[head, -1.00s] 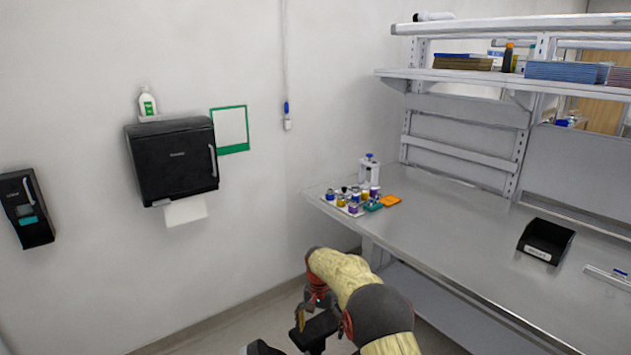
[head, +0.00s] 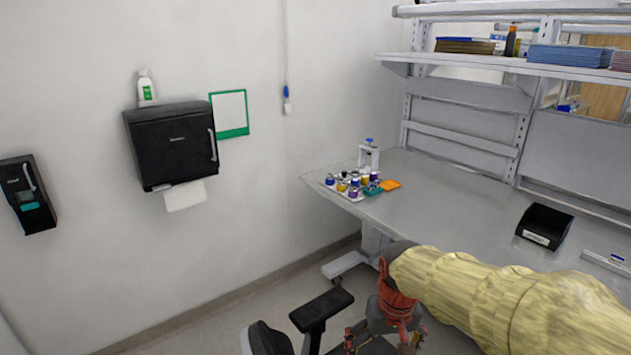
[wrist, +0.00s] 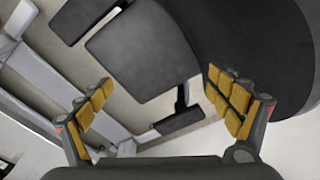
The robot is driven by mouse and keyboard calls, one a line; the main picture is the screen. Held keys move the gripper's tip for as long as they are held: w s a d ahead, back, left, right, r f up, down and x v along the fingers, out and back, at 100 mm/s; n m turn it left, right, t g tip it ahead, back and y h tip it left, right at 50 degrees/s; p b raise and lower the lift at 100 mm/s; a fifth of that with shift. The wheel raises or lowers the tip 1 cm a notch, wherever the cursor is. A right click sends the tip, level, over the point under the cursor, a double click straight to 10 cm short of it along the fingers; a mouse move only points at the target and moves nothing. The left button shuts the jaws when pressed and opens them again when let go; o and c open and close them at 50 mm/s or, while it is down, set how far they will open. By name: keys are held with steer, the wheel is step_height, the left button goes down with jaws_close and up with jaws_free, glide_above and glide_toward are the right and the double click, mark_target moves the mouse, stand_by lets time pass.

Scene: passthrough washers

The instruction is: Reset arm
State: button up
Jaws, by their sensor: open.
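My gripper (head: 384,342) is low at the bottom of the head view, below the front edge of the workbench and to the right of a black chair armrest. My arm, in a yellow sleeve, runs from the right edge down to it. In the wrist view my gripper (wrist: 160,78) shows two spread fingers with yellow pads and nothing between them. Dark chair parts (wrist: 140,50) show beyond the fingertips. I cannot tell how far away they are.
The steel workbench (head: 450,205) bears a tray of small jars (head: 352,187), an orange piece (head: 390,185) and a black bin (head: 544,225). A chair armrest (head: 321,309) stands close left of my gripper. A towel dispenser (head: 172,148) hangs on the wall. Floor shows at left.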

steer(key=s+d+r+t, duration=0.2)
steer(key=s+r, duration=0.2)
steer(key=s, duration=0.4)
steer(key=s+d+r+m+t, duration=0.1)
steer(key=s+d+r+t, duration=0.1)
steer(key=s, duration=0.6)
steer(key=shift+s+d+r, duration=0.15)
steer(key=shift+d+r, duration=0.35)
steer(key=shift+r, duration=0.45)
steer(key=shift+c, duration=0.8)
